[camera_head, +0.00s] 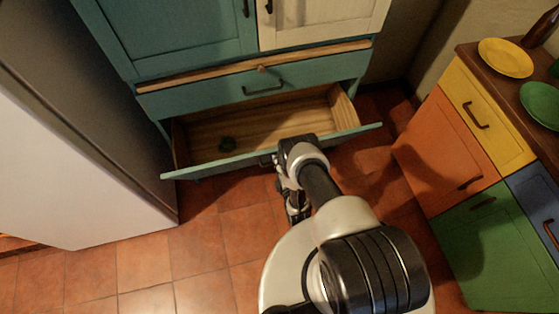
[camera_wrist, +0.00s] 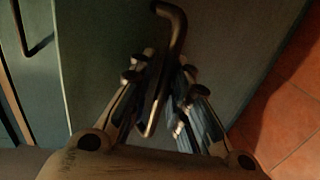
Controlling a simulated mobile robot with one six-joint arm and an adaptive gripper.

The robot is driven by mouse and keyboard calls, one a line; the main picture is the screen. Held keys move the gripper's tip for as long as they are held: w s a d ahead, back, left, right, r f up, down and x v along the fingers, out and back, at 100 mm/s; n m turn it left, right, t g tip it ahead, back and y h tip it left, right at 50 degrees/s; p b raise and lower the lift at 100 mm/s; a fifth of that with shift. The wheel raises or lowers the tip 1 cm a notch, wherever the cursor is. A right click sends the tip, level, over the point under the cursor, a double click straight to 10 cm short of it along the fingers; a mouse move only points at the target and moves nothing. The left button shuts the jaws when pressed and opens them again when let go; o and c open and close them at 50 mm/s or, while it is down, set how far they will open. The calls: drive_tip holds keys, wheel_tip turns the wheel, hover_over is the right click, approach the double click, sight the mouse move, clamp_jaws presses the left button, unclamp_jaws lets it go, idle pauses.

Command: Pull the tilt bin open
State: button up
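The teal tilt bin (camera_head: 218,163) at the bottom of the teal cabinet stands open. Its front panel leans out from the cabinet and its bare wooden inside shows. My gripper (camera_head: 293,203) is low in front of the panel, partly hidden by my arm. In the wrist view, the dark curved bar handle (camera_wrist: 172,28) on the panel (camera_wrist: 225,45) runs between the fingers of my gripper (camera_wrist: 166,65). The fingers are drawn in close on both sides of the handle.
A closed teal drawer (camera_head: 225,90) with a dark handle is above the bin. A tall pale appliance (camera_head: 75,130) stands close at left. A coloured cabinet (camera_head: 445,135) with plates stands at right. Tiled floor (camera_head: 220,250) is clear in front.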

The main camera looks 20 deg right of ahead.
drive_tip(key=v, duration=0.7)
drive_tip(key=shift+s, duration=0.25)
drive_tip(key=shift+r, duration=0.1)
idle(0.4)
